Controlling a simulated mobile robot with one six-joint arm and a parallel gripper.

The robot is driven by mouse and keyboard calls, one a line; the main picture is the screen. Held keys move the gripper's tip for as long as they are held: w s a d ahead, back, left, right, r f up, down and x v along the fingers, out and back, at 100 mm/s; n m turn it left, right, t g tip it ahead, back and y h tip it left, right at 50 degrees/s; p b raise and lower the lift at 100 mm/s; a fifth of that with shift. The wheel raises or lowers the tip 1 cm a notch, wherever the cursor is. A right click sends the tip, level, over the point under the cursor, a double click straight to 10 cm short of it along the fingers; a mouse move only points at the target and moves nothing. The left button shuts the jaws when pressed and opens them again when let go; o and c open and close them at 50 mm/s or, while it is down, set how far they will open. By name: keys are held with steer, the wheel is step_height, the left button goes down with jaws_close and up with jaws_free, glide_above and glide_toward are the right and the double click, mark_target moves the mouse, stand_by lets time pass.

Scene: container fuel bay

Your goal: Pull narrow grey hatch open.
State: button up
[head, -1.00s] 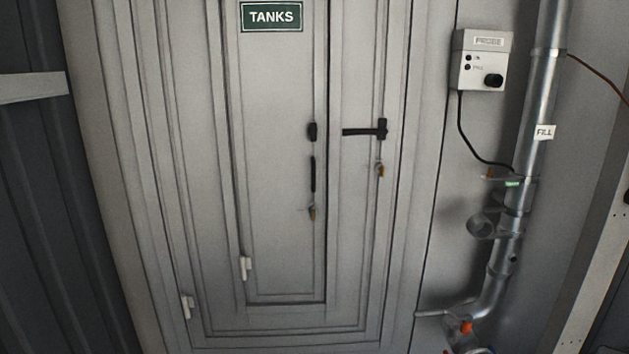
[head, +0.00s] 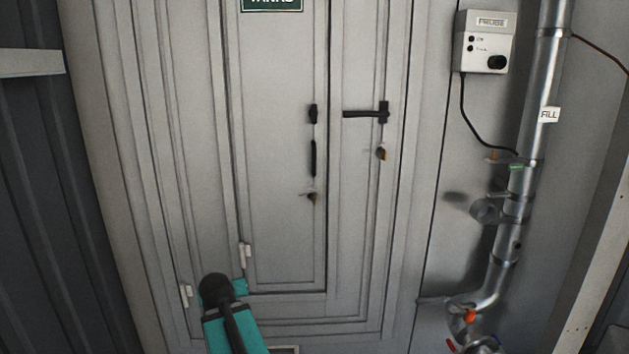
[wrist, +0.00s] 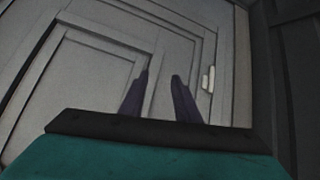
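The narrow grey hatch (head: 275,230) is set within a larger grey door, with a green sign partly cut off at its top. It looks closed, flush with its frame. Its right edge carries a black knob (head: 313,113), an upright black bar handle (head: 313,158) and a small brass-coloured lock piece (head: 312,198). A white hinge (head: 245,255) sits low on its left edge. My gripper (wrist: 160,75) shows in the wrist view with two dark fingers apart and nothing between them, facing grey door panelling. The head view shows my teal arm at the bottom, not the fingertips clearly.
The larger door has a black lever (head: 365,113) right of the hatch and a padlock-like piece (head: 381,152) below it. A metal fill pipe (head: 530,150) with valves and a probe box (head: 486,42) stand to the right. A dark ribbed wall (head: 50,200) lies left.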

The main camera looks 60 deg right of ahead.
steer(key=s+d+r+m+t+h+b, duration=0.1)
steer(key=s+d+r+h, duration=0.15)
steer(key=d+r, duration=0.5)
steer(key=s+d+r+m+h+b, duration=0.1)
steer(key=s+d+r+h+b, duration=0.2)
steer(key=r, duration=0.7)
steer(key=s+d+r+m+h, duration=0.1)
steer(key=s+d+r+h, duration=0.1)
steer(key=s+r, duration=0.4)
steer(key=s+d+r+m+h+b, duration=0.1)
steer(key=s+d+r, duration=0.3)
steer(key=r, duration=1)
steer(key=shift+s+m+h, duration=0.45)
steer(key=shift+s+m, duration=0.25)
steer(key=shift+s, duration=0.35)
steer(key=shift+w+d+r+p, duration=0.1)
steer(key=shift+d+r+p, duration=0.05)
steer(key=shift+d+p, duration=0.2)
steer(key=p, duration=0.9)
glide_toward(314, 158)
steer(key=d, duration=0.2)
steer(key=shift+w+d+p, duration=0.1)
steer(key=shift+w+p, duration=0.2)
steer(key=shift+w, duration=0.15)
steer(key=p+x, duration=0.1)
steer(key=p, duration=0.3)
steer(key=shift+d, duration=0.35)
